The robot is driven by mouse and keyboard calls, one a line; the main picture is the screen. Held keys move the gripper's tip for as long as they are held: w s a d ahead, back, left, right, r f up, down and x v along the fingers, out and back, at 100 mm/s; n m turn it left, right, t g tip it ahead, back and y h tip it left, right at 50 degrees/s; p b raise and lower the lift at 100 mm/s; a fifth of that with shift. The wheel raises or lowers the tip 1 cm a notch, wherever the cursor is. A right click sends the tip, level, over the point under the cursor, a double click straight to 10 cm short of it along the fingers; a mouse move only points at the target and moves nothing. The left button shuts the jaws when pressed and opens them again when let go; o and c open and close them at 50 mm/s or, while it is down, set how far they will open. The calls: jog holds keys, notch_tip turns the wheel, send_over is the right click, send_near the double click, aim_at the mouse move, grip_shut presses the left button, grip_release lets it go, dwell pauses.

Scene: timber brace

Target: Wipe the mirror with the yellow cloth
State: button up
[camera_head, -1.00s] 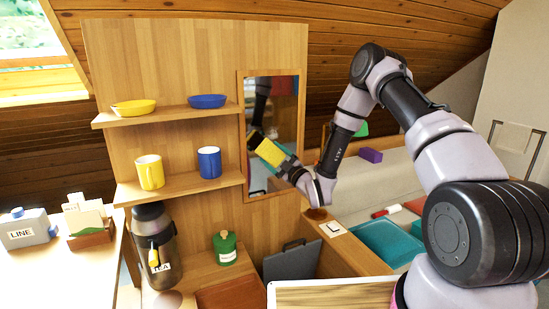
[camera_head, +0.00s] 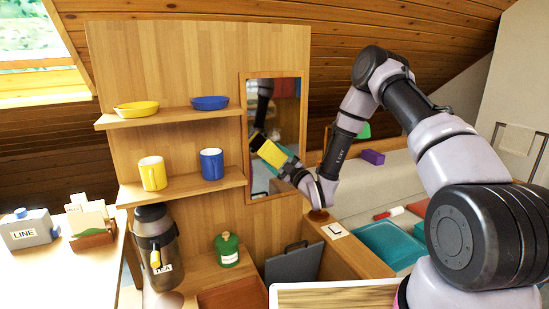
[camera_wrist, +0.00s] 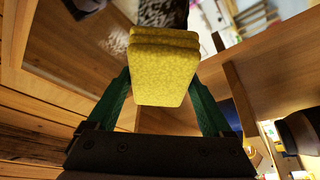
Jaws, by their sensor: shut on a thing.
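The mirror (camera_head: 288,110) hangs in a wooden frame on the right part of the upright wooden panel. My gripper (camera_head: 272,150) is in front of the mirror's lower half, and the reflection of my arm shows in the glass. The yellow cloth (camera_head: 271,153) is a thick folded pad held in my gripper. In the wrist view the cloth (camera_wrist: 165,68) sits between the two green fingers, which are shut on it. I cannot tell whether the cloth touches the glass.
Left of the mirror, shelves hold a yellow bowl (camera_head: 138,108), a blue bowl (camera_head: 209,102), a yellow mug (camera_head: 152,173) and a blue mug (camera_head: 211,163). Below stand a dark dispenser (camera_head: 157,245) and a green canister (camera_head: 227,248). A low wooden ledge (camera_head: 350,248) lies under my wrist.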

jog(key=shift+w+a, duration=0.3)
jog(key=shift+w, duration=0.4)
jog(key=shift+w+a, duration=0.3)
jog(key=shift+w, duration=0.45)
jog(key=shift+w+a, duration=0.3)
jog(key=shift+w, duration=0.4)
dwell(3.8)
jog(key=shift+d, duration=0.15)
jog(key=shift+w+d, duration=0.4)
jog(key=shift+d, duration=0.35)
jog(key=shift+s, duration=0.15)
jog(key=shift+d, duration=0.15)
jog(key=shift+w+d, duration=0.3)
jog(key=shift+d, duration=0.2)
jog(key=shift+w+d, duration=0.25)
jog(key=shift+d, duration=0.2)
jog(key=shift+d, duration=0.1)
